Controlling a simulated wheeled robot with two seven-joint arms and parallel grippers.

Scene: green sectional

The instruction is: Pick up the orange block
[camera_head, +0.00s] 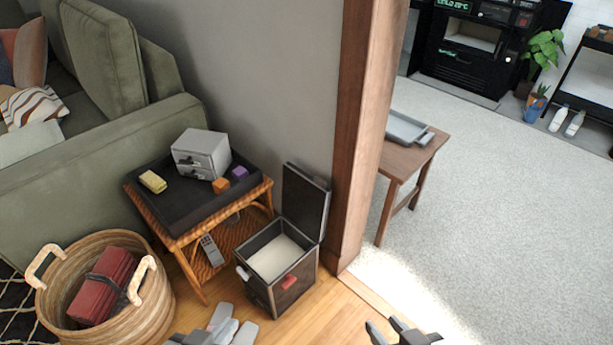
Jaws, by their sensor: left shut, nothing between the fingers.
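The small orange block (221,185) sits on the black tray (187,211) on top of a wicker side table (183,243). A yellow block (153,181) lies further left on the tray. My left gripper (224,325) is at the bottom edge, low in the picture and well apart from the orange block. It is shut and empty. My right gripper (396,331) is at the bottom edge, right of the open box.
An open dark box (283,292) with a raised lid stands right of the side table. A wicker basket (150,317) holding a red bundle stands at the lower left. A green sofa (60,185) is behind. A wooden post (357,130) rises right of the box.

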